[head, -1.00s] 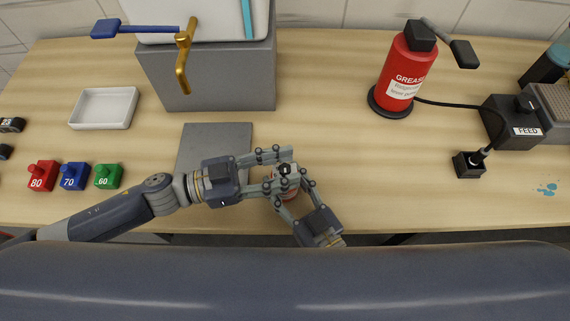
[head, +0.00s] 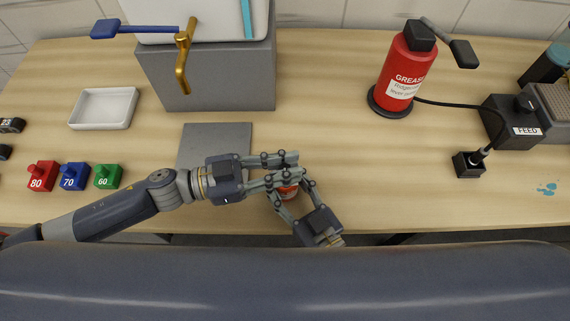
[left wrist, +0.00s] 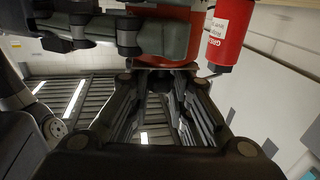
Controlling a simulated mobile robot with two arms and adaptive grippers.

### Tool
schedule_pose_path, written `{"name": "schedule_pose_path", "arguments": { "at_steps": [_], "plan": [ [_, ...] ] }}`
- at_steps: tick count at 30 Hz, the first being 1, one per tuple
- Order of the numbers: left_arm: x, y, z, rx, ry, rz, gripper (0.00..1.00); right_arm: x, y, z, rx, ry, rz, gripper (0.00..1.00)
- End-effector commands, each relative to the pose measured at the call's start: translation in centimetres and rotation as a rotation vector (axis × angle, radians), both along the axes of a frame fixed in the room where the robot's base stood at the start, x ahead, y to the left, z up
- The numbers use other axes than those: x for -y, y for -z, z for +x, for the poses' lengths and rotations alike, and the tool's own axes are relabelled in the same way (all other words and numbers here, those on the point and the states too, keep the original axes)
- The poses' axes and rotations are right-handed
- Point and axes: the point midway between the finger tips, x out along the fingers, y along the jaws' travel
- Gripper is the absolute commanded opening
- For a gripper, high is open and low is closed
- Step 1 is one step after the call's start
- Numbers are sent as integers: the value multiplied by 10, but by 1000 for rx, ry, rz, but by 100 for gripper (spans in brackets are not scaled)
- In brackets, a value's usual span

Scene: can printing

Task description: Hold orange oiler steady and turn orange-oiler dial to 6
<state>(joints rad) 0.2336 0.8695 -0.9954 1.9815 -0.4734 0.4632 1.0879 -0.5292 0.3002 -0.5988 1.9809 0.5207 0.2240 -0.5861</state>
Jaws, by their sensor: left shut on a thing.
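The orange oiler (head: 288,191) stands near the table's front edge. Only a small orange and white part shows between my grippers in the head view. Its orange body also shows at the top of the left wrist view (left wrist: 162,62). My left gripper (head: 290,167) reaches in from the left over its top and is shut on the dial. The fingers hide the dial, so its number cannot be read. My right gripper (head: 291,184) comes from the lower right, with its fingers around the oiler's body. A grey finger crosses the orange body in the left wrist view.
A grey plate (head: 216,140) lies left of the oiler. Red (head: 42,177), blue (head: 74,177) and green (head: 107,176) numbered blocks stand at the left front. A white tray (head: 104,108), grey machine (head: 222,72) and red grease can (head: 405,68) stand farther back.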

Motion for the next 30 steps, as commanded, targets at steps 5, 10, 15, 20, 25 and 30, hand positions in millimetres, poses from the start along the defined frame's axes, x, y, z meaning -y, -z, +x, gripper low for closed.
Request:
{"name": "schedule_pose_path", "arguments": {
  "at_steps": [5,10,15,20,25,30],
  "plan": [
    [0,0,1,2,19,1,0,0,0,0,-1,1,2,13],
    [-1,1,1,1,42,2,0,1,0,0,-2,2,3,13],
    [-1,1,1,1,71,2,0,1,0,0,-1,2,3,13],
    [-1,0,2,4,119,3,0,1,0,0,-1,2,3,13],
    [-1,0,3,4,212,4,0,1,0,0,-1,2,3,13],
    [-1,0,3,3,312,3,0,1,0,1,-1,3,3,13]
  ]
}}
